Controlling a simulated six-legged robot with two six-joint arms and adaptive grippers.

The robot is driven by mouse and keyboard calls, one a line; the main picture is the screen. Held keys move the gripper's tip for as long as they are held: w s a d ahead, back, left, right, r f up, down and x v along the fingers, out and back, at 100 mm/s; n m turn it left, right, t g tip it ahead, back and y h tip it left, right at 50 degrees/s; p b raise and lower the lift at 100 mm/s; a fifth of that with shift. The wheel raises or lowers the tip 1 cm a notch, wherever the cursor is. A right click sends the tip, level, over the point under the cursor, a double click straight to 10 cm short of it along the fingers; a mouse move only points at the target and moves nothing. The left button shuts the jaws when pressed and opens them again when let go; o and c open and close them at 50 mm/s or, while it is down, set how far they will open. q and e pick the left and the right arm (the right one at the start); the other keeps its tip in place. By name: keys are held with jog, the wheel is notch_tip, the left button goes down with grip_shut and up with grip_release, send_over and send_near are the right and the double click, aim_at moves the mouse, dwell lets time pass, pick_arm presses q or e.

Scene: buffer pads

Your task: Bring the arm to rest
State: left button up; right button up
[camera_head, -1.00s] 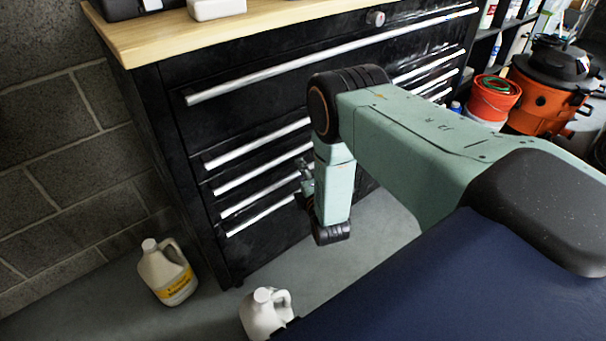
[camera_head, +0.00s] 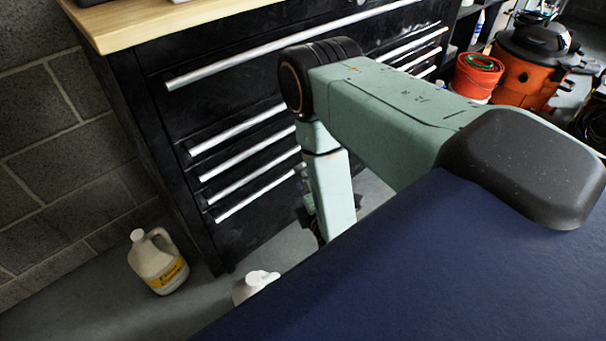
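My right arm comes in from the right, with its pale green forearm hanging down in front of the black tool cabinet. My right gripper (camera_head: 309,212) is at the forearm's lower end, where only small dark parts show. The forearm and the dark blue surface in the foreground hide most of it, so its fingers cannot be made out. I see nothing held. My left gripper is not in view.
The black drawer cabinet (camera_head: 240,105) with a wooden top (camera_head: 150,25) stands close behind the arm. A yellow-labelled white jug (camera_head: 157,262) and a partly hidden white jug (camera_head: 253,285) stand on the floor. A red bucket (camera_head: 476,76) and orange vacuum (camera_head: 525,77) are at the back right.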

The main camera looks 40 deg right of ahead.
dwell(0.5)
jog(key=s+a+f+m+g+y+p, duration=0.1)
jog(key=s+a+f+m+g+y, duration=0.3)
jog(key=s+f+m+g, duration=0.6)
jog(key=s+a+r+m+g+p, duration=0.2)
jog(key=s+r, duration=0.3)
jog(key=s, duration=0.4)
jog(key=s+a+r+m+g+y+p, duration=0.1)
jog(key=s+a+r+m+g+p, duration=0.2)
jog(key=s+r, duration=0.3)
jog(key=s+a+p, duration=0.1)
jog(key=s, duration=0.2)
jog(key=shift+s+a+m, duration=0.2)
jog(key=shift+a+m, duration=0.15)
jog(key=shift+m, duration=0.05)
jog(key=shift+d, duration=0.1)
